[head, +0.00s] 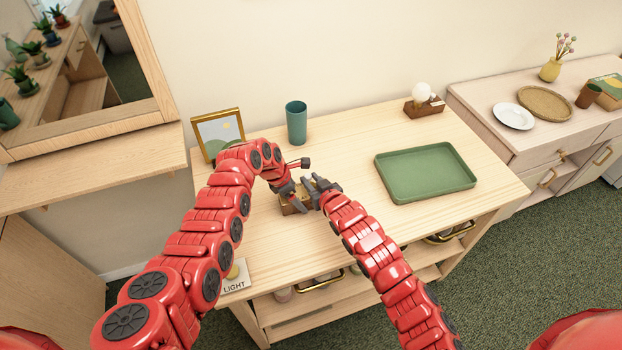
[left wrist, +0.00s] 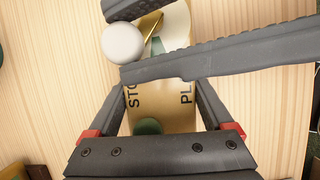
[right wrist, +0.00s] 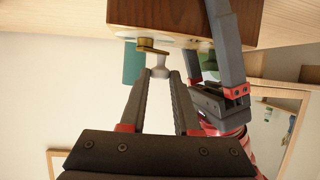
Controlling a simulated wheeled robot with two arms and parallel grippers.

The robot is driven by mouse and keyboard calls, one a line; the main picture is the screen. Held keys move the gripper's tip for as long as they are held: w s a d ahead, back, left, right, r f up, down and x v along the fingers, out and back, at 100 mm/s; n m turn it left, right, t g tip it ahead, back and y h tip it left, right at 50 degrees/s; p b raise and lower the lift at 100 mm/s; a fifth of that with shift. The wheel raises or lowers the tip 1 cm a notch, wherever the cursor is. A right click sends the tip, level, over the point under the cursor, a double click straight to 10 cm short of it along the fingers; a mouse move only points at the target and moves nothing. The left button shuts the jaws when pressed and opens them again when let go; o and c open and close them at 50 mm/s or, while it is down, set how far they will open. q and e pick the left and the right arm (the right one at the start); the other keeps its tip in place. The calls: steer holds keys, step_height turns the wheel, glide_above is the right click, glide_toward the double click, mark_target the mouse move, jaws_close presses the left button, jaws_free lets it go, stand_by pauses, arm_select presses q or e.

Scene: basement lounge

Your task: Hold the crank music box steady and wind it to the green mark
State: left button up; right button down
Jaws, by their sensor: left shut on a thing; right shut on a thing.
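The crank music box (head: 293,207) sits on the wooden table, small and partly hidden by my grippers in the head view. Its tan top (left wrist: 165,92) has dark lettering, partly covered, and a green round piece (left wrist: 149,126). My left gripper (head: 290,197) is shut on the box body, fingers on either side. The pale crank knob (left wrist: 122,43) hangs on a brass crank arm (right wrist: 150,48). My right gripper (right wrist: 160,80) is shut on this knob. A cream dial area (left wrist: 178,28) shows a green wedge (left wrist: 147,50) close to a brass piece; the fingers hide part of it.
On the table (head: 345,230) are a green tray (head: 425,172) at right, a teal cup (head: 296,123) and framed picture (head: 218,133) behind, and a bulb on a wooden base (head: 424,107). A LIGHT card (head: 236,280) is at the front left. A sideboard (head: 490,125) stands at right.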

steer(key=shift+d+y, duration=0.15)
steer(key=shift+y, duration=0.25)
steer(key=c, duration=0.9)
jaws_free()
steer(key=v, duration=1.2)
steer(key=shift+w+r, duration=0.1)
steer(key=shift+r, duration=0.05)
